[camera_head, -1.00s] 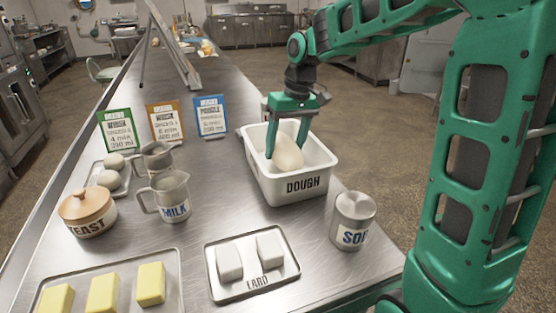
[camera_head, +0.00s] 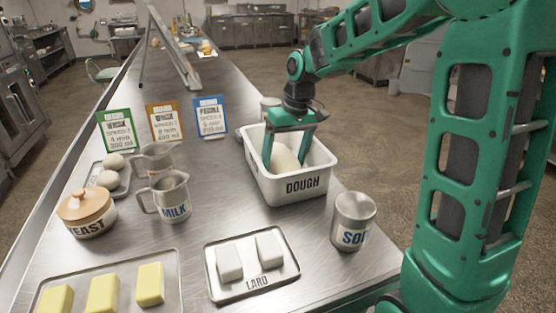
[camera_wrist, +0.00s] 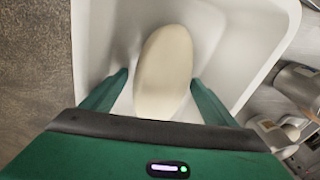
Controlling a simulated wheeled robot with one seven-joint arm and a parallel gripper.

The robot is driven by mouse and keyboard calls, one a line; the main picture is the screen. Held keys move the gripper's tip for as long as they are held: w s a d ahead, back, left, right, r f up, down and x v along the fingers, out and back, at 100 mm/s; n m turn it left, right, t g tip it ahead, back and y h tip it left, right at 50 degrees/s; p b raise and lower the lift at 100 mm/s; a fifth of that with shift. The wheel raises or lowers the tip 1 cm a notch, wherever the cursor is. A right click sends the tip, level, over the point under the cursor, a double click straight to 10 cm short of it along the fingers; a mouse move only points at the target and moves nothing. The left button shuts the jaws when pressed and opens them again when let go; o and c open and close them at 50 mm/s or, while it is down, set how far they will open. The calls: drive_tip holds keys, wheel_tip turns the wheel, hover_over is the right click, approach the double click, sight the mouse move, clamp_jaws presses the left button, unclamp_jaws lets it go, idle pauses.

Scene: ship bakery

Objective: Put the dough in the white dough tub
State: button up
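The white dough tub (camera_head: 303,184), marked DOUGH, stands upright on the steel table. The pale, oval dough (camera_head: 285,157) is inside the tub; it also shows in the wrist view (camera_wrist: 164,72), lying within the tub's white walls (camera_wrist: 265,30). My gripper (camera_head: 284,167) reaches down into the tub with one finger on each side of the dough. In the wrist view the fingers (camera_wrist: 160,85) are spread wide, with a gap between each finger and the dough. The dough's underside is hidden.
A soda can (camera_head: 353,222) stands close in front of the tub on the right. A lard tray (camera_head: 284,283), a milk jug (camera_head: 168,198), a yeast pot (camera_head: 88,214) and a butter tray (camera_head: 172,300) stand nearer. Three recipe cards (camera_head: 164,123) stand left of the tub.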

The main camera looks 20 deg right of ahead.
sight(292, 154)
wheel_tip(292, 154, up, 12)
drive_tip(key=d, duration=0.2)
drive_tip(key=shift+s, duration=0.45)
drive_tip(key=shift+a, duration=0.1)
